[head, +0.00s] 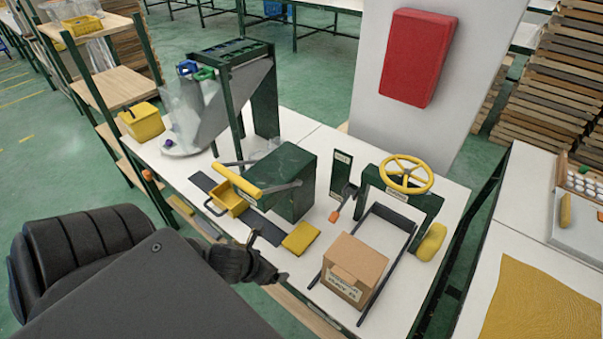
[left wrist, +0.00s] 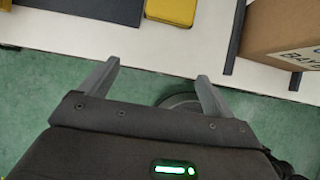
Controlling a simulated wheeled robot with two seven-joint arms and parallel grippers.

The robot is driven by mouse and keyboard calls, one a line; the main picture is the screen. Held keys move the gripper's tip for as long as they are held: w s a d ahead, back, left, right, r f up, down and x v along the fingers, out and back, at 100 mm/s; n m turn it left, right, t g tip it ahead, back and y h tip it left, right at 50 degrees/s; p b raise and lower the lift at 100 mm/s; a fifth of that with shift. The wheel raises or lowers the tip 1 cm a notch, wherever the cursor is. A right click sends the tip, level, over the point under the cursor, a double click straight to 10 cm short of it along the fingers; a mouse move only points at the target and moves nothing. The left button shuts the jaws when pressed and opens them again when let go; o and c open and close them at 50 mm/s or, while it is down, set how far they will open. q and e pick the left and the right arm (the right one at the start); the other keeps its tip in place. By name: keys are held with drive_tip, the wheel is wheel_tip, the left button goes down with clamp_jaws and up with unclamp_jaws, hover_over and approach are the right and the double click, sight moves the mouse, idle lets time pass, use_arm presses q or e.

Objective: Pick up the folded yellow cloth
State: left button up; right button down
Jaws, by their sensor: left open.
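The folded yellow cloth (head: 301,237) lies flat on the white worktable (head: 330,145), near its front edge, between the dark green machine and the cardboard box. In the left wrist view, part of the cloth (left wrist: 171,11) shows at the top edge, beyond the fingers and cut off by the frame. My left gripper (head: 268,258) is open and empty, at the table's front edge, short of the cloth and not touching it. Its two grey fingers (left wrist: 158,70) are spread wide in the left wrist view, over the green floor. My right gripper is not in view.
The cardboard box (head: 355,268) stands right of the cloth between dark rails. The green machine (head: 280,180) with a yellow handle and a yellow drawer (head: 229,199) stand behind and left. A yellow handwheel (head: 405,174) is at the back right. A dark mat (left wrist: 105,10) lies left of the cloth.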

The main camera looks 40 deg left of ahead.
use_arm(q)
drive_tip(key=p, duration=0.4)
approach(301, 237)
wheel_tip(301, 237, down, 5)
drive_tip(key=shift+w+a+r, duration=0.1)
drive_tip(key=shift+a+r, duration=0.05)
drive_tip(key=shift+w+r+p, duration=0.1)
drive_tip(key=shift+w+p, duration=0.5)
drive_tip(key=shift+w, duration=0.55)
drive_tip(key=x, duration=0.2)
drive_tip(key=shift+w+f+b, duration=0.25)
drive_tip(key=shift+w+b, duration=0.1)
drive_tip(key=shift+w, duration=0.05)
drive_tip(key=shift+w+f, duration=0.25)
drive_tip(key=shift+f, duration=0.1)
drive_tip(key=c, duration=1.1)
